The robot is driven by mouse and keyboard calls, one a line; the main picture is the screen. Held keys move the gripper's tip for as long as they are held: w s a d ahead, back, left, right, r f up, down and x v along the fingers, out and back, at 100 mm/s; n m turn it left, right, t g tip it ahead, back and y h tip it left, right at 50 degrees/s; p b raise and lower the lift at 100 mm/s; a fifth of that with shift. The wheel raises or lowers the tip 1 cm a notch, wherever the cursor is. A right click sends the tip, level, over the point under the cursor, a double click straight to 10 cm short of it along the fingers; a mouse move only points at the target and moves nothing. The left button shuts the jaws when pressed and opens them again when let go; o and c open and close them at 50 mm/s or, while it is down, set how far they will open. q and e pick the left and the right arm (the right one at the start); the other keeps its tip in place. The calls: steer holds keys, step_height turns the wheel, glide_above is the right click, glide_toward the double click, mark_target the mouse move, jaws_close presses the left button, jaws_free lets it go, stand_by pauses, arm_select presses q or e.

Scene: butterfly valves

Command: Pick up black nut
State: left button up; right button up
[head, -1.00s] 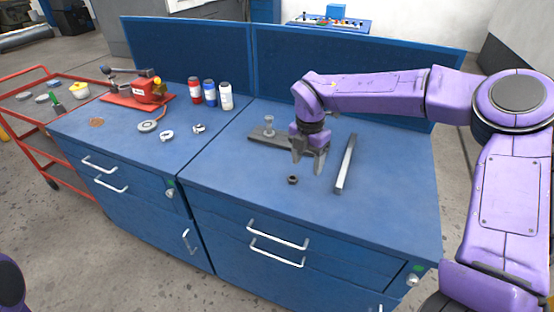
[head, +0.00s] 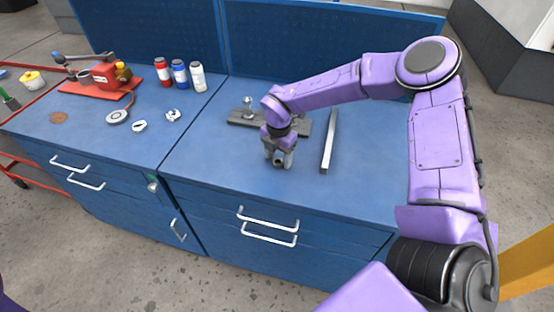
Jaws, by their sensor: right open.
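The small black nut (head: 279,162) lies on the blue workbench top (head: 225,165), low between the fingertips of my right gripper and partly hidden by them. My right gripper (head: 279,160) points down at the bench with its fingers open on either side of the nut. I cannot tell whether the fingers touch it. My left gripper is not in view.
A grey plate with a post (head: 245,115) lies just behind my right gripper, and a long metal bar (head: 329,142) lies to its right. Bottles (head: 180,74), a red device (head: 105,75) and round metal parts (head: 117,117) are further left. The bench front is clear.

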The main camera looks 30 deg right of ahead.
steer(key=shift+s+r, duration=0.1)
steer(key=shift+s, duration=0.1)
steer(key=shift+s+r, duration=0.1)
steer(key=shift+s, duration=0.05)
steer(key=shift+c, duration=1.2)
steer(key=c, duration=0.9)
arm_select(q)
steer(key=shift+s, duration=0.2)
arm_select(e)
steer(key=shift+w+r+b, duration=0.2)
steer(key=shift+r+b, duration=0.15)
steer(key=shift+b, duration=0.2)
steer(key=shift+r+b, duration=0.55)
steer(key=shift+r, duration=0.1)
arm_select(q)
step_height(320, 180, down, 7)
steer(key=b, duration=0.4)
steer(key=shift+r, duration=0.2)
arm_select(e)
steer(key=s+a+r, duration=0.5)
steer(key=s+r, duration=0.6)
steer(key=s, duration=0.2)
